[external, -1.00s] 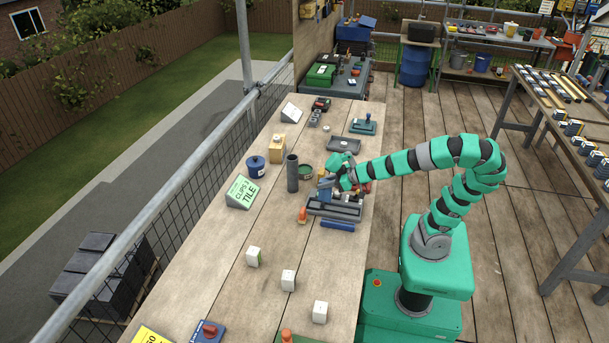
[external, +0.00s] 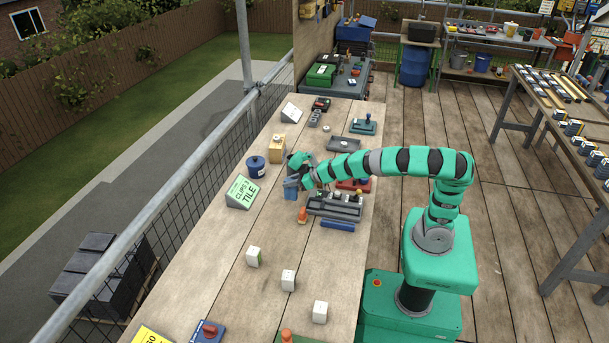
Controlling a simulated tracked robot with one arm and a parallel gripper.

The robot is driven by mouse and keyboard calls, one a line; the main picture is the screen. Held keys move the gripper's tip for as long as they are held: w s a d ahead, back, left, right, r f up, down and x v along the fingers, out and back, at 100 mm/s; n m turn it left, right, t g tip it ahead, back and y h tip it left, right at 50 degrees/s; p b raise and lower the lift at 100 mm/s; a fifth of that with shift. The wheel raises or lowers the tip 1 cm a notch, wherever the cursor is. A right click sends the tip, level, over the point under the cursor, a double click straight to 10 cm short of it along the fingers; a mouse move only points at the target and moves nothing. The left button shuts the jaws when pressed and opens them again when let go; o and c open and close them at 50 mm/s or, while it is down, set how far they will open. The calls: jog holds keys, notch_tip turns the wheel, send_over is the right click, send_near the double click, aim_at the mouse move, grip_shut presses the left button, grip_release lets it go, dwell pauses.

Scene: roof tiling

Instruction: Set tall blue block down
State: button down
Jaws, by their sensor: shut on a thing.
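The tall blue block (external: 291,188) is in the external view, upright near the middle of the wooden bench. My gripper (external: 294,178) is shut on it and comes down over its upper part. I cannot tell whether the block's lower end touches the bench or hangs just above it.
A green sign (external: 243,192) and a dark blue pot (external: 256,167) stand left of the block. A grey tray (external: 334,207), an orange piece (external: 302,215) and a blue bar (external: 338,226) lie to the right. Bench room in front is clear, up to white blocks (external: 253,256).

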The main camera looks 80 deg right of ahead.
jog(key=shift+w+a+f, duration=0.15)
jog(key=shift+w, duration=1.05)
jog(key=shift+s+f+b, duration=0.1)
jog(key=shift+f+b, duration=1.1)
jog(key=shift+f, duration=0.5)
jog(key=shift+f, duration=0.1)
jog(key=c, duration=1.2)
grip_release()
jog(key=shift+c, duration=0.2)
jog(key=shift+r, duration=0.2)
jog(key=p+v, duration=0.3)
jog(key=v, duration=0.9)
jog(key=shift+f, duration=0.1)
